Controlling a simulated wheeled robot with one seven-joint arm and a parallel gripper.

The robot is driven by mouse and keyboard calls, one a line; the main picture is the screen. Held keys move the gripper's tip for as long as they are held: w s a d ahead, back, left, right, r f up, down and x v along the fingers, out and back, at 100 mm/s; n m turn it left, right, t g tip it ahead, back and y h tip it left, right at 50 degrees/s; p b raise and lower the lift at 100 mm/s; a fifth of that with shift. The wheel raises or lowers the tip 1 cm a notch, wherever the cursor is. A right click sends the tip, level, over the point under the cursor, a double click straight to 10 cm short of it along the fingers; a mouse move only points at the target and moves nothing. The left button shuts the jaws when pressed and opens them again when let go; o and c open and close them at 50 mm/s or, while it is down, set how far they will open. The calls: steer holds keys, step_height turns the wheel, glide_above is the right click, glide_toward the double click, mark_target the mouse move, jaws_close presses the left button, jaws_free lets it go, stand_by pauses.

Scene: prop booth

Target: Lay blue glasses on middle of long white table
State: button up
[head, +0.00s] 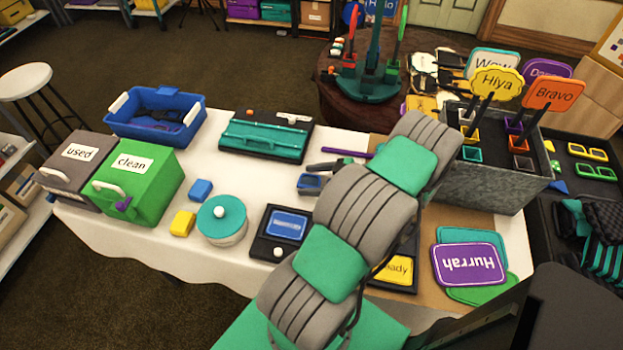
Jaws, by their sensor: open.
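A blue square-rimmed piece (311,184), which looks like one side of the blue glasses, lies on the long white table (248,178) near its middle. My arm hides whatever is to its right. A dark part of what looks like my gripper (326,166) pokes out from behind the arm, just above and beside the blue rim. My gripper is open; most of it is hidden, and I cannot tell whether it touches the glasses.
A blue bin (188,123), a grey "used" box (72,172), and a green "clean" box (140,188) stand left. A teal-lidded tin (222,222) and black-framed blue panel (285,224) are in front. A metal planter (507,179) with signs stands right.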

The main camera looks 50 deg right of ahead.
steer(key=shift+r+p, duration=0.65)
steer(key=shift+r, duration=0.2)
steer(key=v, duration=0.2)
steer(key=b+v, duration=0.1)
steer(key=v, duration=0.1)
steer(key=b+v, duration=0.1)
steer(key=v, duration=0.1)
steer(key=shift+s+d+f, duration=0.25)
steer(key=shift+s, duration=0.05)
steer(key=shift+s+d+r, duration=0.15)
steer(key=shift+s+r, duration=0.1)
steer(key=shift+s, duration=0.1)
